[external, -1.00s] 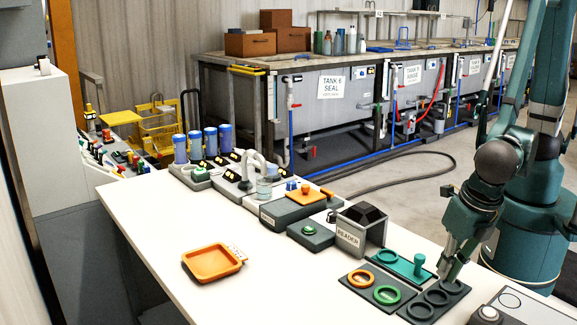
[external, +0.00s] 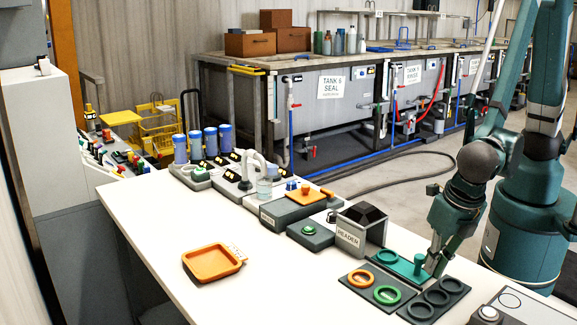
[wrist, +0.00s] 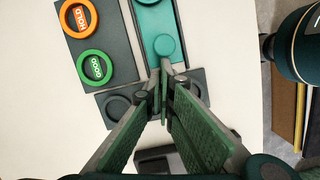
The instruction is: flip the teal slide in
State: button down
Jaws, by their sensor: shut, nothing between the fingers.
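The teal slide (external: 396,264) is a flat teal strip with a round upright knob at its near right end. My gripper (external: 431,272) is shut and empty, just right of the knob. In the wrist view my gripper (wrist: 166,72) has its tips together just below the knob; I cannot tell whether they touch it.
A dark plate with an orange ring (external: 360,279) and a green ring (external: 387,295) lies left of the slide. A dark plate with several empty rings (external: 437,297) lies in front of the gripper. The reader box (external: 360,231) stands behind. An orange tray (external: 212,263) sits on clear tabletop.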

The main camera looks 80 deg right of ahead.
jog(key=b, duration=0.2)
send_over(397, 269)
jog(key=shift+w+d, duration=0.15)
jog(key=shift+d, duration=0.3)
dwell(0.4)
jog(key=shift+s+a, duration=0.2)
jog(key=shift+a, duration=0.25)
jog(key=a, duration=0.1)
jog(key=s+a, duration=0.2)
jog(key=shift+r+b, duration=0.3)
jog(key=p+v, duration=0.1)
jog(key=v, duration=0.8)
jog(key=shift+r, duration=0.2)
